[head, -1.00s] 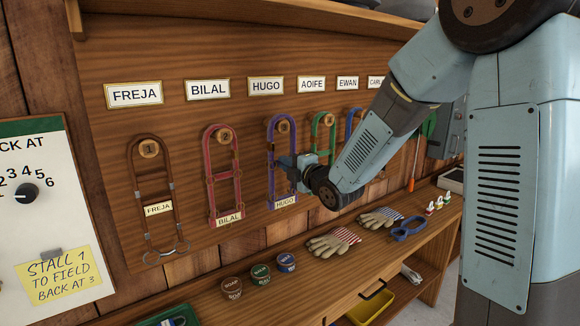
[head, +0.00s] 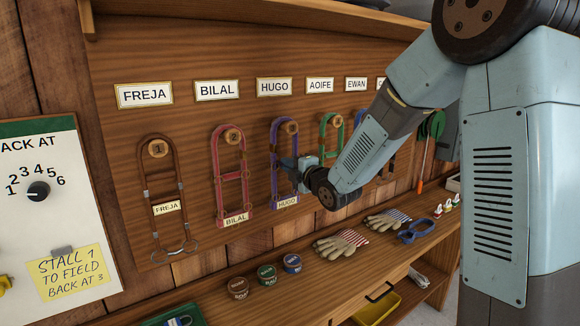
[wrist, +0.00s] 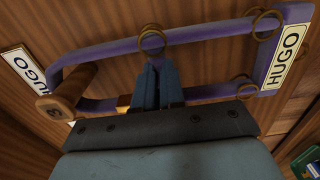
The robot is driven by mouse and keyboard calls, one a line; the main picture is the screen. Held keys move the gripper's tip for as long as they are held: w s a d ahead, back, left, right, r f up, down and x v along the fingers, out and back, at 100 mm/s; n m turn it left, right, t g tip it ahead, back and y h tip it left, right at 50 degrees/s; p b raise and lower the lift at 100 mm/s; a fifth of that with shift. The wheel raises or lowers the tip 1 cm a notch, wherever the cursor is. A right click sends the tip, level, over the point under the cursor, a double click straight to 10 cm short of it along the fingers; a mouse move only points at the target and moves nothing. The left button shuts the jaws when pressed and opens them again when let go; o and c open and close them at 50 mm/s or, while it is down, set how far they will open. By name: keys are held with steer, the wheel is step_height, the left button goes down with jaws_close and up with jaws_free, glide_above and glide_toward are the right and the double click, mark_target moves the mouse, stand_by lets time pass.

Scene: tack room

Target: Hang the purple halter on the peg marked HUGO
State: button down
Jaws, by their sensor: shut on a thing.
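The purple halter (head: 274,165) is upright against the board, with its HUGO tag at the bottom. Its top loop appears to pass around the wooden peg (head: 291,128) under the HUGO sign (head: 275,86). In the wrist view, the peg (wrist: 55,108) bears a 3 and sits inside the left end of the halter (wrist: 205,33); whether the strap rests on it is unclear. My gripper (wrist: 155,75) is shut on the halter's side strap, between the peg and the tag. In the head view, my gripper (head: 299,168) is partly hidden by its own wrist.
A brown halter (head: 146,190) and a red halter (head: 214,165) hang to the left, and a green halter (head: 323,130) hangs close on the right. Below, the bench (head: 300,280) carries tins (head: 266,274), gloves (head: 341,244) and a blue item (head: 415,232).

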stand_by(0.4)
steer(key=c, duration=1.1)
jaws_free()
steer(key=shift+c, duration=0.2)
